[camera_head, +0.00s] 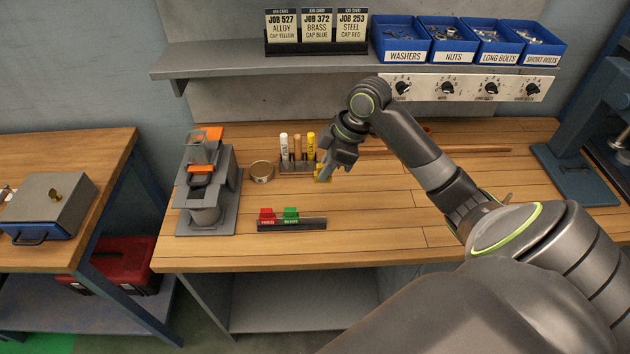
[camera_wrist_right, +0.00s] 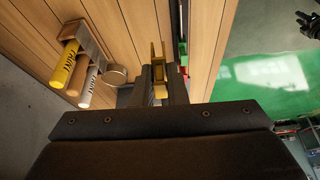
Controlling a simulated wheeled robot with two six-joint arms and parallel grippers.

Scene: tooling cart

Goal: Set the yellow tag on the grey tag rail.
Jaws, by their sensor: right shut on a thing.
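My right gripper (camera_head: 328,168) is shut on the yellow tag (camera_head: 321,177), in front of the marker holder. The tag also shows between the fingers in the right wrist view (camera_wrist_right: 157,53); part of it is hidden by them. The grey tag rail (camera_head: 317,224) lies on the bench nearer the front edge, below and left of the gripper in the head view. A red tag (camera_head: 267,214) and a green tag (camera_head: 290,213) sit on its left and middle parts. Its right end is bare. The yellow tag is apart from the rail. My left gripper is not in view.
A holder with several markers (camera_head: 298,150) stands behind the gripper, with a round tin (camera_head: 261,171) to its left. A grey machine (camera_head: 206,190) stands at the bench's left end. Bench right of the rail is clear. Labelled blue bins (camera_head: 401,40) stand on the shelf.

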